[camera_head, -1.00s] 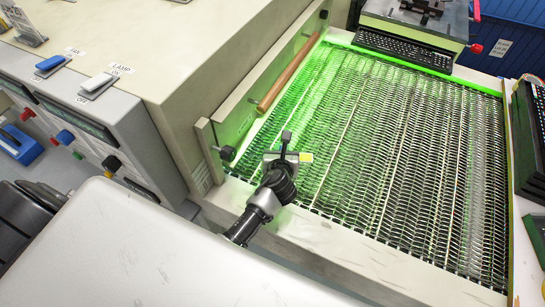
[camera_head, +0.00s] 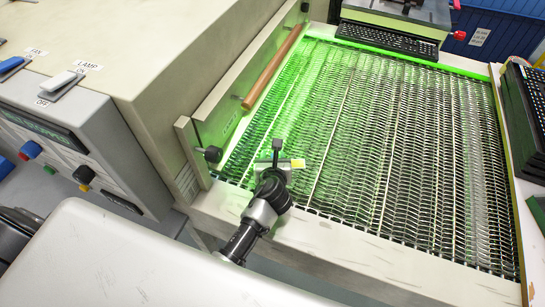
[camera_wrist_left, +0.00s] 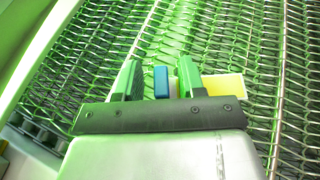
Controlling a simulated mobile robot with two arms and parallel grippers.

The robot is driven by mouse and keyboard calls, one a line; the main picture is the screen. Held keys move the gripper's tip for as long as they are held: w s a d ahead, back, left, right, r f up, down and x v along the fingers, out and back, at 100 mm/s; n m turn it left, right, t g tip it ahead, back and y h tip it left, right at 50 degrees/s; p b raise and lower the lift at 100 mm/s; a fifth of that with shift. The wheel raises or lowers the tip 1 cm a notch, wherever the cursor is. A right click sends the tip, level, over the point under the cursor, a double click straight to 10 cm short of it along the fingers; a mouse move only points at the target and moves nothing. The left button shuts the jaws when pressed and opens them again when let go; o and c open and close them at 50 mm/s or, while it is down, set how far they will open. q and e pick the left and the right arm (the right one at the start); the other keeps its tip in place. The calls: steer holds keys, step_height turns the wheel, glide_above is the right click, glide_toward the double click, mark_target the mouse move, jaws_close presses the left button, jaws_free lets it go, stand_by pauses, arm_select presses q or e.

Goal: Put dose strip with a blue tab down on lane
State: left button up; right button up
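The dose strip (camera_wrist_left: 173,87) shows in the left wrist view with a blue tab (camera_wrist_left: 161,82), a short white part and a yellow end (camera_wrist_left: 222,86). My left gripper (camera_wrist_left: 158,78) has its two fingers apart. The blue tab shows between them, with a gap beside the left finger; the right finger covers part of the strip. In the head view my left gripper (camera_head: 277,158) is over the near left corner of the green-lit lane (camera_head: 350,130), and the strip's yellow end (camera_head: 298,163) shows just right of it. Whether the strip touches the mesh is unclear. My right gripper is out of view.
A control box with a LAMP switch (camera_head: 62,86) and a black knob (camera_head: 211,154) stand left of the lane. A brown rod (camera_head: 272,68) runs along its left side. Dark stacked items (camera_head: 527,120) are at right.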

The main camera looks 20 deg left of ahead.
arm_select(q)
steer(key=shift+r, duration=0.15)
steer(key=shift+s+r, duration=0.15)
steer(key=v, duration=1.1)
steer(key=shift+s+d+r+p, duration=0.1)
steer(key=shift+s+d+p, duration=0.1)
steer(key=shift+s+p, duration=0.15)
